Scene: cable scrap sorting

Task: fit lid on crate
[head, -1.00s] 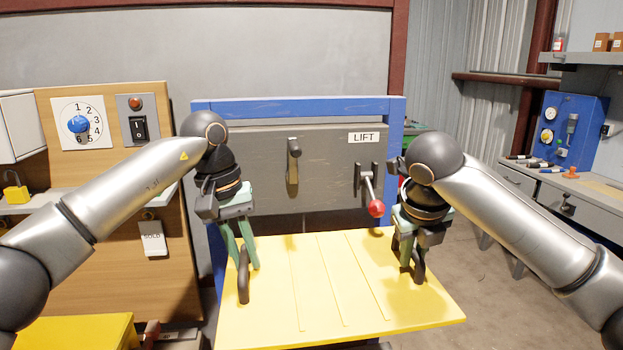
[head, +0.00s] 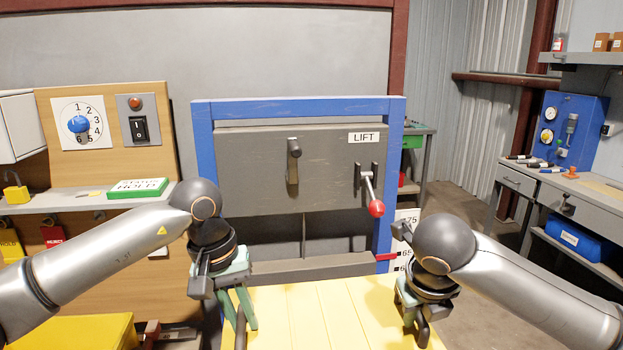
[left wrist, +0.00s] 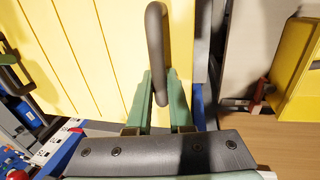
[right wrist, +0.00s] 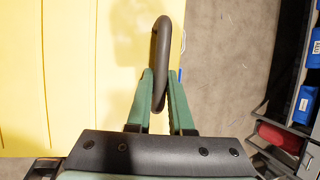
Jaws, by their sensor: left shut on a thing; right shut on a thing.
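The lid is a flat yellow ribbed panel (head: 320,312) at the bottom middle of the head view, with a dark loop handle near each side. My left gripper (head: 241,326) is shut on the left handle (left wrist: 156,45); its green fingers pinch the bar in the left wrist view. My right gripper (head: 415,328) is shut on the right handle (right wrist: 161,40), also seen in the right wrist view. The lid looks about level, and its near edge is cut off in the head view. I cannot make out the crate; whatever is under the lid is hidden.
Behind the lid stands a blue frame (head: 204,140) with a grey panel marked LIFT and a red-knobbed lever (head: 375,207). A yellow surface (head: 75,333) is at lower left. Open concrete floor lies right of the lid, before a grey workbench (head: 510,188).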

